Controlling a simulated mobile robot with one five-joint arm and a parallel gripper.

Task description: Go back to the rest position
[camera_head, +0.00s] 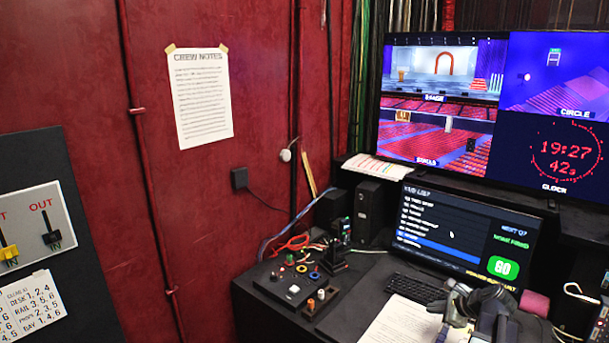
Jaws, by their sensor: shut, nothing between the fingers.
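My gripper (442,309) shows at the bottom right, grey, at the end of my arm, which comes up from the bottom edge. It is shut and empty. In the picture it overlaps the white paper sheet (398,322) and the area just below the monitor with the cue list (440,232). The black button panel (268,285), with small coloured buttons and knobs, is on the desk to the left, well apart from my gripper. I cannot tell how high the gripper is above the desk.
A black keyboard (414,288) lies in front of the monitor. Black speakers (367,212) and coloured cables (290,240) stand behind the panel. A dark board with switches (38,230) is at far left.

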